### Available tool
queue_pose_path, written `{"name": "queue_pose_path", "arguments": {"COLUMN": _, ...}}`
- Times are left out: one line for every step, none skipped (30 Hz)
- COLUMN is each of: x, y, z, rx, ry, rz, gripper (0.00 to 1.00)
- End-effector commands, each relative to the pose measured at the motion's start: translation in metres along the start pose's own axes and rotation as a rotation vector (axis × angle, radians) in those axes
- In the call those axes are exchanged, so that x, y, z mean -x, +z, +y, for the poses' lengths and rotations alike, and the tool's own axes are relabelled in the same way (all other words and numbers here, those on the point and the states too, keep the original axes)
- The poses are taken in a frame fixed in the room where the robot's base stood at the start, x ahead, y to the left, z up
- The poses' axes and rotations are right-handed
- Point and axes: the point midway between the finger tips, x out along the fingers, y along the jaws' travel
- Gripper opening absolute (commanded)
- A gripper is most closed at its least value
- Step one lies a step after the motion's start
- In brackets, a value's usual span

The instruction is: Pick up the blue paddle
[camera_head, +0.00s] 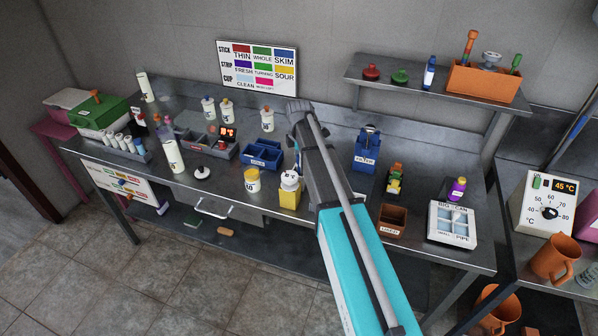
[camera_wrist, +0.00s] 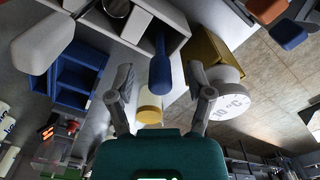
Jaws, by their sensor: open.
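In the wrist view a blue, rounded, handle-like piece (camera_wrist: 160,65), which looks like the blue paddle, sticks out from a white box (camera_wrist: 155,28). My gripper (camera_wrist: 159,80) is open and empty, with one finger on each side of the blue piece's near end in the picture. I cannot tell how far in depth the fingers are from it, and I see no contact. In the head view my gripper (camera_head: 299,112) is over the middle of the steel bench. I cannot make out the blue paddle there; my arm covers part of the bench.
A yellow box with a white bottle (camera_head: 289,192), a blue divided tray (camera_head: 262,155), a blue holder (camera_head: 367,150) and a brown box (camera_head: 391,221) stand around my arm on the bench. A wall shelf (camera_head: 430,84) is at the back right. The tiled floor is open in front.

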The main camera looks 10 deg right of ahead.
Motion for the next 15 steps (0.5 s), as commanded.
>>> {"name": "queue_pose_path", "arguments": {"x": -0.0068, "y": 0.0001, "z": 0.0, "rx": 0.0, "ry": 0.0, "rz": 0.0, "gripper": 0.67}}
{"name": "queue_pose_path", "arguments": {"x": -0.0082, "y": 0.0001, "z": 0.0, "rx": 0.0, "ry": 0.0, "rz": 0.0, "gripper": 0.67}}
{"name": "queue_pose_path", "arguments": {"x": -0.0098, "y": 0.0001, "z": 0.0, "rx": 0.0, "ry": 0.0, "rz": 0.0, "gripper": 0.67}}
{"name": "queue_pose_path", "arguments": {"x": -0.0107, "y": 0.0001, "z": 0.0, "rx": 0.0, "ry": 0.0, "rz": 0.0, "gripper": 0.67}}
{"name": "queue_pose_path", "arguments": {"x": -0.0115, "y": 0.0001, "z": 0.0, "rx": 0.0, "ry": 0.0, "rz": 0.0, "gripper": 0.67}}
{"name": "queue_pose_path", "arguments": {"x": -0.0121, "y": 0.0001, "z": 0.0, "rx": 0.0, "ry": 0.0, "rz": 0.0, "gripper": 0.67}}
{"name": "queue_pose_path", "arguments": {"x": -0.0124, "y": 0.0001, "z": 0.0, "rx": 0.0, "ry": 0.0, "rz": 0.0, "gripper": 0.67}}
{"name": "queue_pose_path", "arguments": {"x": -0.0126, "y": 0.0001, "z": 0.0, "rx": 0.0, "ry": 0.0, "rz": 0.0, "gripper": 0.67}}
{"name": "queue_pose_path", "arguments": {"x": -0.0126, "y": 0.0001, "z": 0.0, "rx": 0.0, "ry": 0.0, "rz": 0.0, "gripper": 0.67}}
{"name": "queue_pose_path", "arguments": {"x": -0.0125, "y": 0.0002, "z": 0.0, "rx": 0.0, "ry": 0.0, "rz": 0.0, "gripper": 0.67}}
{"name": "queue_pose_path", "arguments": {"x": -0.0123, "y": 0.0002, "z": 0.0, "rx": 0.0, "ry": 0.0, "rz": 0.0, "gripper": 0.67}}
{"name": "queue_pose_path", "arguments": {"x": -0.0121, "y": 0.0002, "z": 0.0, "rx": 0.0, "ry": 0.0, "rz": 0.0, "gripper": 0.67}}
{"name": "queue_pose_path", "arguments": {"x": -0.012, "y": 0.0002, "z": 0.0, "rx": 0.0, "ry": 0.0, "rz": 0.0, "gripper": 0.67}}
{"name": "queue_pose_path", "arguments": {"x": -0.012, "y": 0.0002, "z": 0.0, "rx": 0.0, "ry": 0.0, "rz": 0.0, "gripper": 0.67}}
{"name": "queue_pose_path", "arguments": {"x": -0.0119, "y": 0.0002, "z": 0.0, "rx": 0.0, "ry": 0.0, "rz": 0.0, "gripper": 0.67}}
